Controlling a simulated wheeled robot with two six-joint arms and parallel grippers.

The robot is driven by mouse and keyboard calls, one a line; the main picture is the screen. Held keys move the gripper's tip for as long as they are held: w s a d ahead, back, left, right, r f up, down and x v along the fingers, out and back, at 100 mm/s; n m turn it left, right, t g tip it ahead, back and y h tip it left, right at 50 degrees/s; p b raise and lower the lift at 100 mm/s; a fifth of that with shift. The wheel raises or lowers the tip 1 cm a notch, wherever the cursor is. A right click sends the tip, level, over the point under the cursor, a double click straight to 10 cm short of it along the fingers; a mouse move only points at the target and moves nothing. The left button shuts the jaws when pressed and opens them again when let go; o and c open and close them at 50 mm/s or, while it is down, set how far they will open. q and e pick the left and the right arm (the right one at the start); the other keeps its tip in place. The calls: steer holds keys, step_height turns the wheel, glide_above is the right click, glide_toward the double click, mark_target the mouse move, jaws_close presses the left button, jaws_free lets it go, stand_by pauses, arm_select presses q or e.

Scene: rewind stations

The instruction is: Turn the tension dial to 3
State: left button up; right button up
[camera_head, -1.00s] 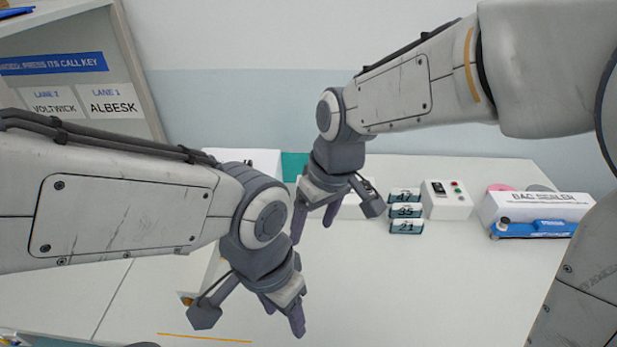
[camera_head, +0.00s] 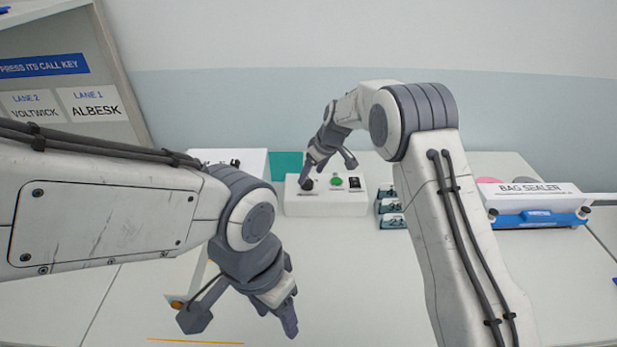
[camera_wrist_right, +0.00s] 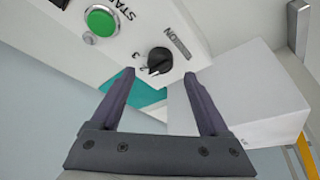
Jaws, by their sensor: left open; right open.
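The tension dial (camera_wrist_right: 160,60) is a black knob on the sloped face of a white box, beside printed numbers of which 2 and 3 are readable. Its pointer faces down-left in the right wrist view, near the 2; its exact setting is hard to tell. The dial also shows in the head view (camera_head: 307,184) on the white box (camera_head: 325,207). My right gripper (camera_wrist_right: 160,78) is open, with its fingertips just short of the dial and to either side of it in the picture; contact is not visible. My left gripper (camera_head: 284,314) is open and empty above the table at the lower middle.
A green start button (camera_head: 336,182) and a black switch (camera_head: 354,183) sit right of the dial. Numbered teal-edged blocks (camera_head: 391,221) stand close on the right. A bag sealer (camera_head: 540,205) is at the far right. Another white box (camera_head: 250,160) stands left of the dial's box.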

mark_target(308, 180)
steer(key=shift+p+x, duration=0.3)
steer(key=shift+x, duration=1.65)
jaws_close()
